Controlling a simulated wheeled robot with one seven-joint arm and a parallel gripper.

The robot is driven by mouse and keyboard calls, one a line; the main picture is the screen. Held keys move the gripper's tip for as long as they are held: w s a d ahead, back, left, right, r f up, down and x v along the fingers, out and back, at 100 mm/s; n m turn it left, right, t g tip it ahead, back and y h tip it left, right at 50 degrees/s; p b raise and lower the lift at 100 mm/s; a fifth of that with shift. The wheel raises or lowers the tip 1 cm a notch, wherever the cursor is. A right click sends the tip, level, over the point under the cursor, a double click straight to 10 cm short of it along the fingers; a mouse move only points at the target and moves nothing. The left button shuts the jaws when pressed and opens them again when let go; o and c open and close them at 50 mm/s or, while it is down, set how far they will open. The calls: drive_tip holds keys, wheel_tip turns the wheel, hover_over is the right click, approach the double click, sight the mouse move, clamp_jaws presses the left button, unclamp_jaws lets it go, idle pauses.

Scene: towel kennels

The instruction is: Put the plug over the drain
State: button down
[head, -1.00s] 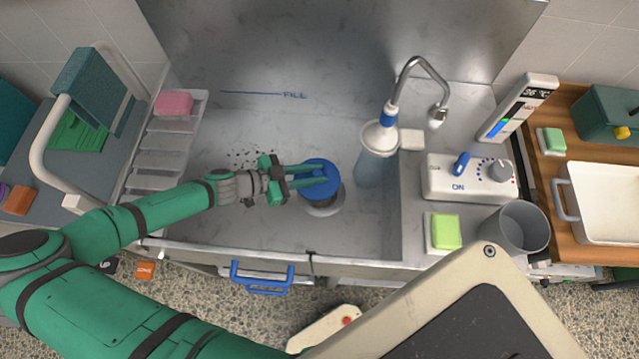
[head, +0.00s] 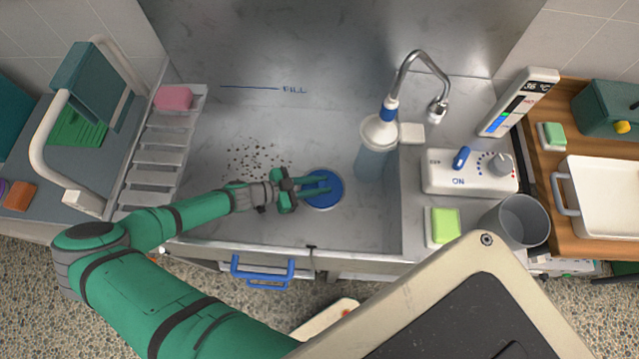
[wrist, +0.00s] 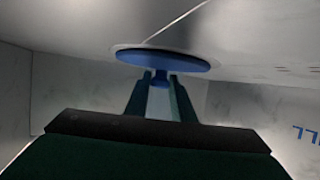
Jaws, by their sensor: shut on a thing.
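The blue round plug (head: 325,203) lies low on the sink floor, flat side down as far as I can tell. It also shows in the wrist view (wrist: 165,58), where its disc sits against or very close to the pale floor. My gripper (head: 320,184) reaches in from the left over the plug. In the wrist view my gripper's two fingers (wrist: 161,80) are shut on the small knob at the plug's middle. The drain is hidden under the plug; only a thin pale edge shows around the disc.
The steel sink (head: 290,130) is open around the plug, with dark specks (head: 255,158) to its left. A slatted rack (head: 160,150) stands at the left. A white funnel-topped tube (head: 378,140) and tap (head: 415,70) stand at the right.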

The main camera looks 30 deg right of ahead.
drive_tip(key=shift+w, duration=0.1)
drive_tip(key=c, duration=1.5)
unclamp_jaws()
drive_tip(key=shift+v, duration=3.75)
drive_tip(key=shift+r, duration=0.1)
